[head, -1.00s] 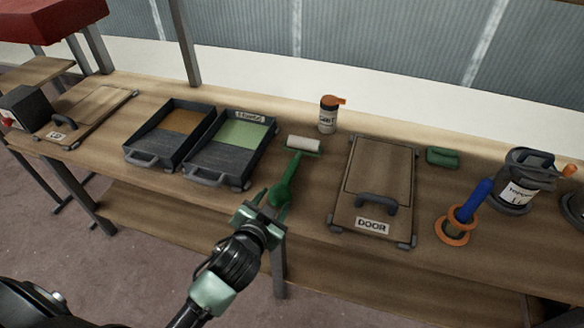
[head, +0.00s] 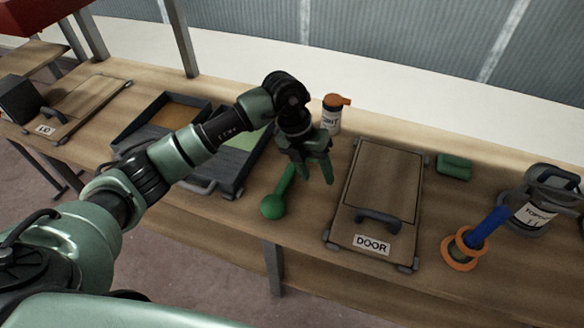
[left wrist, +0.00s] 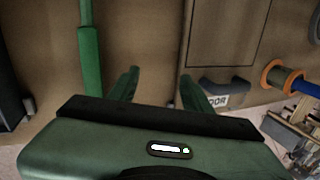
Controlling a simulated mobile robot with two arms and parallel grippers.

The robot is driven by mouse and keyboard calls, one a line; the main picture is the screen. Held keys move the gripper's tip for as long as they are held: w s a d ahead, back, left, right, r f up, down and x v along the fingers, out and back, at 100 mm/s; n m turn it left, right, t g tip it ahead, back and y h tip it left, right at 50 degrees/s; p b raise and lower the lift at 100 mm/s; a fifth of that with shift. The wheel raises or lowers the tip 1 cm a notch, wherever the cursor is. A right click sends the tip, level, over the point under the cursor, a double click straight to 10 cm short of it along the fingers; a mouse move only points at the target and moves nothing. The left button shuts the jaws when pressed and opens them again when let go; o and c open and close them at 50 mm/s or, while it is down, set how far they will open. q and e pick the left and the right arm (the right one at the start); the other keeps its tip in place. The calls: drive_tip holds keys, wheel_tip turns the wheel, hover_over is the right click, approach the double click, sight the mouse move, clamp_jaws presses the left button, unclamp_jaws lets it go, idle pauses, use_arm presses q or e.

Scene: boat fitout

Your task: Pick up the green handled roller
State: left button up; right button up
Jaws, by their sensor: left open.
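The green handled roller (head: 275,200) lies on the bench between the paint trays and the DOOR panel. Its green handle end shows in the head view, while its white roller head is hidden behind my left arm and gripper. In the left wrist view the green handle (left wrist: 90,62) runs up the picture, left of both fingers. My left gripper (head: 312,170) is open and empty, pointing down just right of the handle; its fingers also show in the left wrist view (left wrist: 158,84). The handle is not between the fingers. My right gripper is not in view.
The DOOR panel (head: 385,180) lies close to the right of the gripper. A bottle with an orange top (head: 333,118) stands behind. Two trays, one with a green pad (head: 236,150), lie left, partly behind my arm.

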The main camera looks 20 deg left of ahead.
sight(289, 172)
use_arm(q)
drive_tip(key=a+y, duration=0.1)
drive_tip(key=a, duration=0.2)
drive_tip(key=w+a+y, duration=0.1)
drive_tip(key=a, duration=0.2)
drive_tip(key=w+a+r+n+y, duration=0.1)
drive_tip(key=a, duration=0.1)
drive_tip(key=shift+a+r+y, duration=0.1)
drive_tip(key=shift+a+y, duration=0.3)
drive_tip(key=shift+f, duration=0.3)
drive_tip(key=f, duration=0.2)
drive_tip(key=f+p, duration=0.1)
drive_tip(key=f, duration=0.1)
drive_tip(key=d+f+p, duration=0.1)
drive_tip(key=f, duration=0.1)
drive_tip(key=shift+w+f, duration=0.15)
drive_tip(key=shift+w, duration=0.1)
drive_tip(key=shift+f, duration=0.3)
clamp_jaws()
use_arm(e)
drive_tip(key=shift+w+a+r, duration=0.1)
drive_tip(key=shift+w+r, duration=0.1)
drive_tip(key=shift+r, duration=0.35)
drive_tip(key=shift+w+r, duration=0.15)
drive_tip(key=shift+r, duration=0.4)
